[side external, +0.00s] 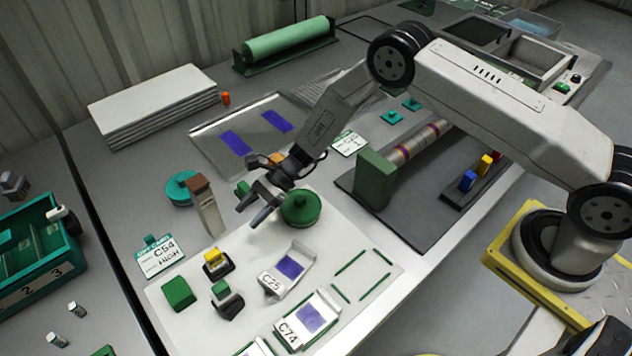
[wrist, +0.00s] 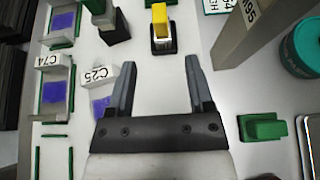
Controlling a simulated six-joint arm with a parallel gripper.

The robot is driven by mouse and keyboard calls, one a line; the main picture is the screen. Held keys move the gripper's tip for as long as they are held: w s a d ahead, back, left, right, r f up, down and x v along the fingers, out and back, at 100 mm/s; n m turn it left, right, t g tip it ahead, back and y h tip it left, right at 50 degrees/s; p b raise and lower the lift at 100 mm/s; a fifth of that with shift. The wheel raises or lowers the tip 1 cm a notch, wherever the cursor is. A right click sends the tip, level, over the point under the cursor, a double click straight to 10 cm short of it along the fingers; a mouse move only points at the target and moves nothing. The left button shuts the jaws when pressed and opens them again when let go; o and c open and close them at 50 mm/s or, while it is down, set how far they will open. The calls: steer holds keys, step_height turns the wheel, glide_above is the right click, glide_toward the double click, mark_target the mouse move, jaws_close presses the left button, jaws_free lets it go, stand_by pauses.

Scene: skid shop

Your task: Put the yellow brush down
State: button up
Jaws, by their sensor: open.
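The yellow brush (side external: 212,256) stands upright on the white board, its yellow top above a pale band and a black base. In the wrist view the yellow brush (wrist: 160,22) is at the top, ahead of my fingers and roughly in line with the gap between them. My gripper (side external: 252,210) is open and empty, above the board's back part and apart from the brush. In the wrist view my gripper (wrist: 159,70) shows two spread fingers with only bare board between them.
A similar green-topped piece (side external: 222,291) and a green block (side external: 179,293) stand near the brush. Trays C25 (side external: 271,284) and C74 (side external: 287,332) lie to its right. A tall brown-topped post (side external: 206,210) and a green round lid (side external: 301,208) stand near my gripper.

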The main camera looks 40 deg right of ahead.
steer(key=shift+d+r, duration=0.1)
stand_by(0.3)
steer(key=s+d+r+n+t+h, duration=0.1)
steer(key=s+d+r+n+h, duration=0.5)
steer(key=s+d+r+n, duration=0.3)
steer(key=s+d+r+n+t+h, duration=0.1)
steer(key=s+d+r+n+h, duration=0.5)
steer(key=d, duration=0.9)
steer(key=s+r+n, duration=0.3)
steer(key=s, duration=0.2)
steer(key=shift+s+d+t+h, duration=0.2)
steer(key=shift+d+t+h, duration=0.05)
steer(key=shift+t+h, duration=0.05)
